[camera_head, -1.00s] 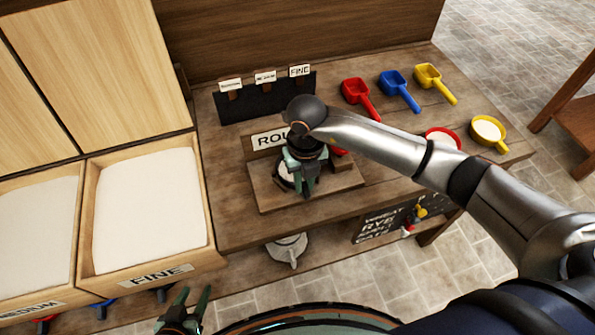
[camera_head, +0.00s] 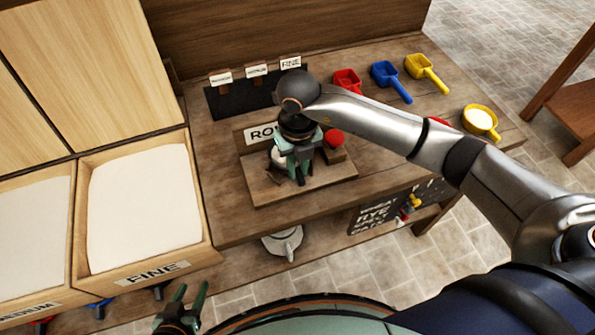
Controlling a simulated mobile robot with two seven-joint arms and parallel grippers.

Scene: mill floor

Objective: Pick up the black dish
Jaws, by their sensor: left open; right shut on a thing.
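My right gripper (camera_head: 299,175) is over the wooden board (camera_head: 335,174) behind the front edge of the workbench. It is shut on the black dish (camera_head: 271,153), at the dish's right side. Only a bit of dark rim and some pale content show to the left of the fingers. My wrist and fingers hide the rest, and I cannot tell whether the dish touches the board. My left gripper (camera_head: 193,292) is open and empty at the bottom of the view, in front of the bench.
A red knob (camera_head: 334,138) on a wooden block is just right of my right gripper. A sign (camera_head: 259,134) stands behind it. Red, blue (camera_head: 390,80) and yellow scoops lie at the back right. A yellow cup (camera_head: 481,121) holds white stuff. A flour bin (camera_head: 145,200) is at left.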

